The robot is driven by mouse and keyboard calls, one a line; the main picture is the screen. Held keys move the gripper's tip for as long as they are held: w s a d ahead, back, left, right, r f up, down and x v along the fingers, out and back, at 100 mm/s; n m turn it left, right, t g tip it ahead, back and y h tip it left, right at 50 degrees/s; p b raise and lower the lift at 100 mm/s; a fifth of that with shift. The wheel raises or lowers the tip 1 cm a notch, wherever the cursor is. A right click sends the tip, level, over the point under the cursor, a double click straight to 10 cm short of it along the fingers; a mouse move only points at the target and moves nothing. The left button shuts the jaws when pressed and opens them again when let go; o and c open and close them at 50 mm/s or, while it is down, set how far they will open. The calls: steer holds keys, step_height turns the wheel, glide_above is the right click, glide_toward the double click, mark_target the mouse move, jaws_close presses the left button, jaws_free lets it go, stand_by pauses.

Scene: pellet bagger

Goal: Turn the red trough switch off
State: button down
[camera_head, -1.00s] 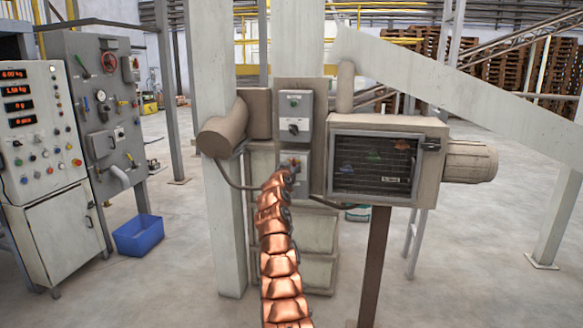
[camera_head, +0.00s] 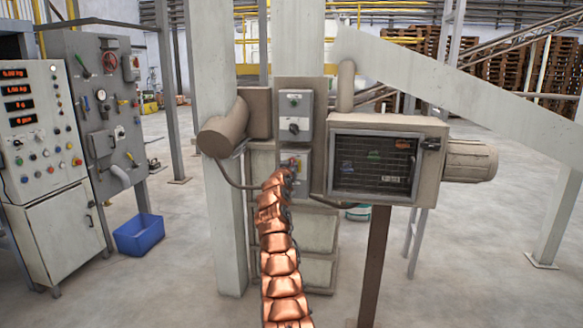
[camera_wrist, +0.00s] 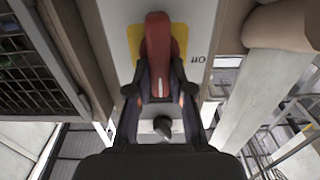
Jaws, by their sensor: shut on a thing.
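The red trough switch (camera_wrist: 158,45) shows in the wrist view as a red handle on a yellow plate (camera_wrist: 197,38) on a pale box. Lettering beside it appears to read "Off", seen upside down. My gripper (camera_wrist: 160,92) is shut on the red handle, with one dark finger on each side of it. In the head view my copper-coloured arm reaches up to the lower switch box (camera_head: 298,160), and its end hides the red handle and most of the gripper there.
A grey box with a dark knob (camera_head: 294,116) sits just above the lower switch box. A mesh-fronted housing (camera_head: 375,165) with a motor stands close on the right. A brown cylinder (camera_head: 222,133) and a pale post are close on the left.

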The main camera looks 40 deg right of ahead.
steer(key=shift+f, duration=0.1)
steer(key=shift+w+a+f+n+b, duration=0.1)
steer(key=shift+w+f+n+b, duration=0.05)
steer(key=shift+n, duration=2.8)
steer(key=shift+w+a+f+n+b, duration=0.1)
steer(key=shift+w+f+n, duration=0.1)
steer(key=shift+n, duration=2.8)
steer(key=shift+w+a+f+n+b, duration=0.1)
steer(key=shift+f+n+b, duration=0.05)
steer(key=shift+n, duration=2.8)
steer(key=c, duration=1.1)
jaws_free()
steer(key=shift+d, duration=0.15)
steer(key=shift+o, duration=0.3)
steer(key=shift+f, duration=0.1)
steer(key=shift+w+a, duration=0.1)
steer(key=shift+a, duration=0.1)
steer(key=shift+a, duration=0.1)
